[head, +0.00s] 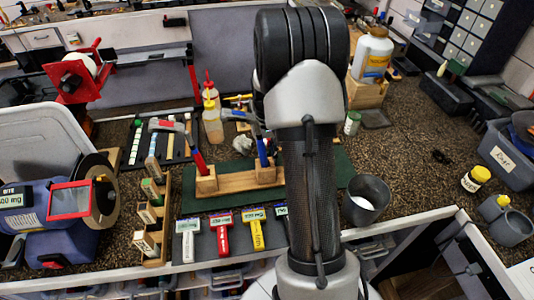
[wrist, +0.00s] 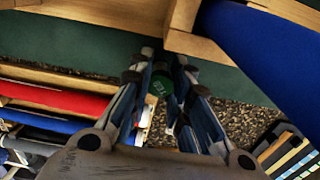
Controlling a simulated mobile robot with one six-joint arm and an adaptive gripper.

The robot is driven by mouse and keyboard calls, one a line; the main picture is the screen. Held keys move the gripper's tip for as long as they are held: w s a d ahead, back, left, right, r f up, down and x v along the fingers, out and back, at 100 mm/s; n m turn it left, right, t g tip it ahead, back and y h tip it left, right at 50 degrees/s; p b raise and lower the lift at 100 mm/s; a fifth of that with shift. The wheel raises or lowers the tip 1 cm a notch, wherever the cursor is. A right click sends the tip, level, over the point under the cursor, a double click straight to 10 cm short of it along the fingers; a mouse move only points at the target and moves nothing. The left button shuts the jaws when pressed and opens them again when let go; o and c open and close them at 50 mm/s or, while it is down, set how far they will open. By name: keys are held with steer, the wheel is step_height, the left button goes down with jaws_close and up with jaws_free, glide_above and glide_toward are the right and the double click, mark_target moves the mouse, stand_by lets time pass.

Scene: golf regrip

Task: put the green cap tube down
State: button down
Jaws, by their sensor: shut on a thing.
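My gripper (wrist: 166,68) shows in the wrist view with its two fingers close together around a green cap (wrist: 161,87). It is shut on the green cap tube. Only the round cap end shows between the fingers; the tube's body is mostly hidden. In the head view my own arm covers the gripper and the held tube. How far the tube is above the surface below cannot be told.
A wooden rack (head: 155,215) of small items stands at left. A wooden block holder (head: 235,182) with red and blue handles sits on a green mat (head: 215,203). A grey cup (head: 367,197) stands right of my arm.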

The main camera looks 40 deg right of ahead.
steer(key=shift+f, duration=0.15)
steer(key=c, duration=1.5)
jaws_free()
